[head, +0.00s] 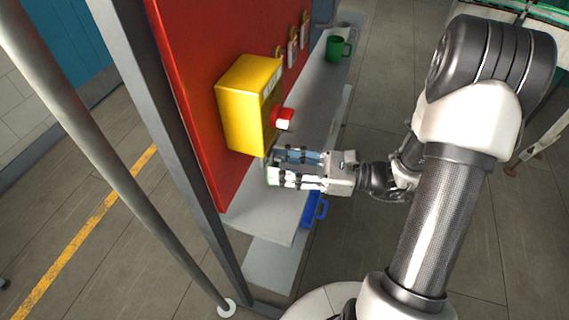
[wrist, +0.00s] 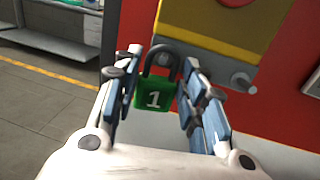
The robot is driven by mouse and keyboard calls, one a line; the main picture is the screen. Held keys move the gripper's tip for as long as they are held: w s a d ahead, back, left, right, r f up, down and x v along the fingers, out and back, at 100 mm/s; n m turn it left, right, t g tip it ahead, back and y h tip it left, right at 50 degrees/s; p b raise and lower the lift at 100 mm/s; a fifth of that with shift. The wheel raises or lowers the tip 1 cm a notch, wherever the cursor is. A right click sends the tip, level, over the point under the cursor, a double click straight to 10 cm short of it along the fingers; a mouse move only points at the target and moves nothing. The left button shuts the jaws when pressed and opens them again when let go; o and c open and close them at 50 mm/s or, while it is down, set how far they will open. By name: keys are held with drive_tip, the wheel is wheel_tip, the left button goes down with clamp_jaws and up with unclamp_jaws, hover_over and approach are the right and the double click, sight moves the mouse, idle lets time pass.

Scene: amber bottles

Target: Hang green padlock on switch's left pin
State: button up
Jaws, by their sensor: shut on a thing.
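The green padlock (wrist: 154,96), marked with a white 1, is between the fingers of my gripper (wrist: 160,82), body low and dark shackle (wrist: 161,54) up. The switch box (wrist: 215,38) has a grey lower strip with a right pin (wrist: 243,82) clear of the gripper. The left pin (wrist: 163,60) appears inside the shackle's outline; I cannot tell whether the shackle is around it or in front of it.
A red panel (head: 186,85) carries the switch box and its red knob (head: 282,118). A grey shelf (head: 262,218) runs below, with a green mug (head: 337,48) at its far end. A blue mug (head: 314,209) is near my gripper. Tags (head: 293,50) hang farther along the panel.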

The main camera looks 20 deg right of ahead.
drive_tip(key=o, duration=1.2)
